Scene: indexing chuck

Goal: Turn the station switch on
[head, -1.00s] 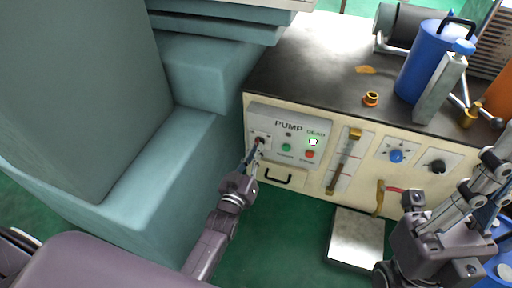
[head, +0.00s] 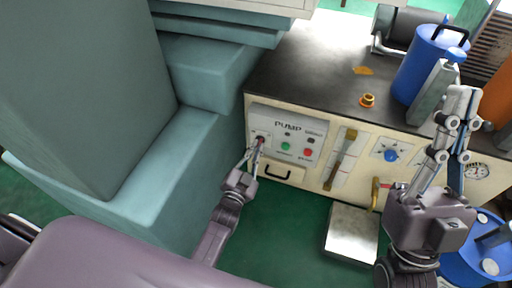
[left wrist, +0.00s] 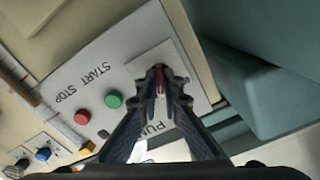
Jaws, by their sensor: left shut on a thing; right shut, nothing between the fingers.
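The switch (left wrist: 160,80) is a small red handle on a light square plate at one end of the grey PUMP panel (head: 262,112). My left gripper (head: 260,142) reaches up to it from below in the head view. In the left wrist view its two dark fingers (left wrist: 161,90) are shut on the red handle, one on each side. The fingers hide much of the switch and its markings. A small lamp (head: 311,140) on the panel looks dark. My right gripper (head: 463,95) is shut and empty, raised in front of the bench at the right.
A green button (head: 286,146) and a red button (head: 308,152) sit beside the switch. A black handle (head: 278,174) lies below. A teal machine body (head: 150,160) stands close at the left. A blue canister (head: 425,70) stands on the bench.

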